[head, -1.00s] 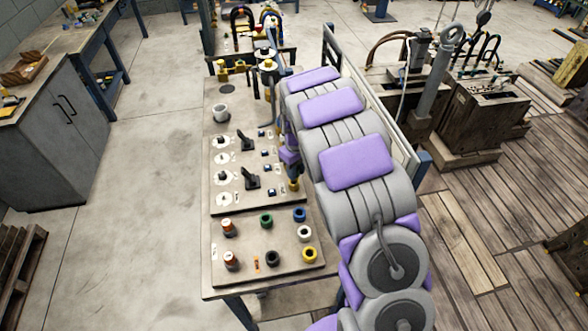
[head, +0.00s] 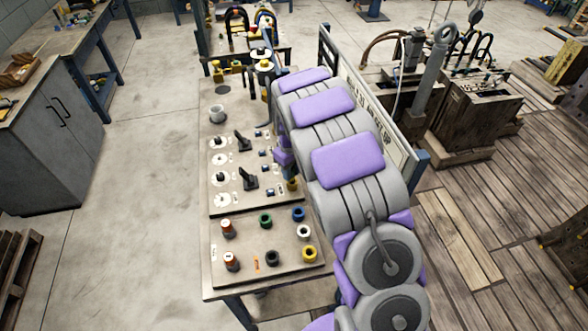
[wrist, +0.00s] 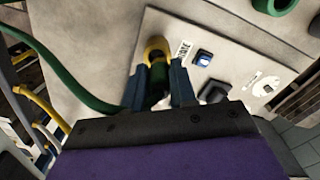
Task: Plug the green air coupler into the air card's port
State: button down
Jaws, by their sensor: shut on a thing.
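In the wrist view, the blue fingers of my gripper (wrist: 159,88) are shut on the dark green air coupler (wrist: 158,97). A green hose (wrist: 70,85) runs off to the left. A yellow ring port (wrist: 157,47) at the corner of a pale card (wrist: 225,40) lies just beyond the fingertips, with the coupler's end at its near side. I cannot tell whether the coupler is inside it. In the head view, the card with dials and black levers (head: 224,207) and its yellow ring (head: 292,184) lie beside my arm, which hides most of the gripper.
A front card has several coloured rings, among them green (head: 265,220), blue (head: 298,214) and yellow (head: 309,253). A board (head: 375,110) edges the bench on the right.

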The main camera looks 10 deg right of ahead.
jog(key=shift+a+f, duration=0.1)
jog(key=shift+a, duration=0.5)
jog(key=shift+d+f, duration=0.15)
jog(key=shift+d, duration=0.45)
jog(key=shift+d+f, duration=0.15)
jog(key=shift+d, duration=0.4)
jog(key=shift+a+f, duration=0.15)
jog(key=shift+a, duration=0.4)
jog(key=shift+d, duration=0.3)
jog(key=shift+a+f, duration=0.1)
jog(key=shift+a, duration=0.05)
jog(key=shift+f+p, duration=0.3)
jog(key=shift+f, duration=0.15)
jog(key=c, duration=0.8)
grip_release()
jog(key=shift+o, duration=0.2)
